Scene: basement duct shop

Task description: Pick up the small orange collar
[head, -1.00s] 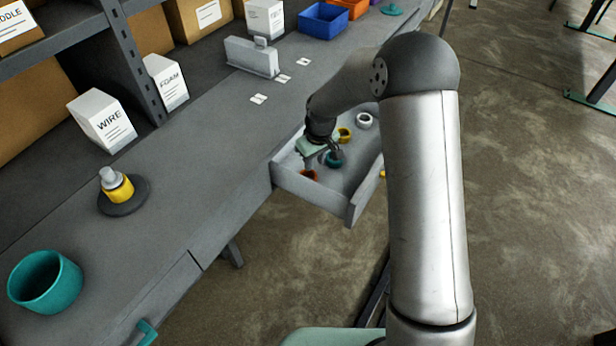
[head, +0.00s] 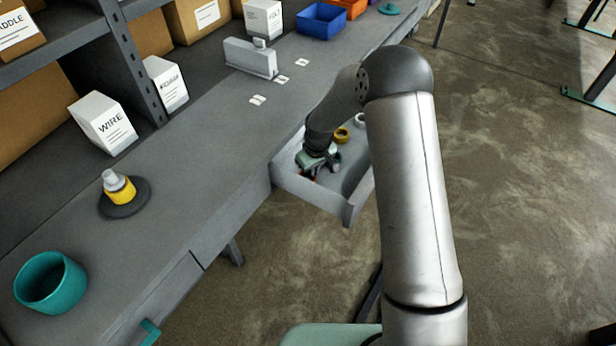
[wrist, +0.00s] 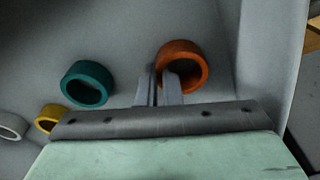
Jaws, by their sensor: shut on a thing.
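The small orange collar (wrist: 187,57) lies in the open drawer (head: 310,189), and in the wrist view it is at the upper middle. My gripper (wrist: 160,75) is shut on the collar's near-left wall, one finger inside the ring and one outside. In the head view my gripper (head: 317,166) is down inside the drawer, and it hides most of the collar there.
A teal collar (wrist: 96,75) lies to the left of my fingers in the drawer. A yellow collar (wrist: 47,118) and a white collar (wrist: 10,126) lie farther left. The drawer walls stand close around. A teal cup (head: 62,285) and other items are on the bench.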

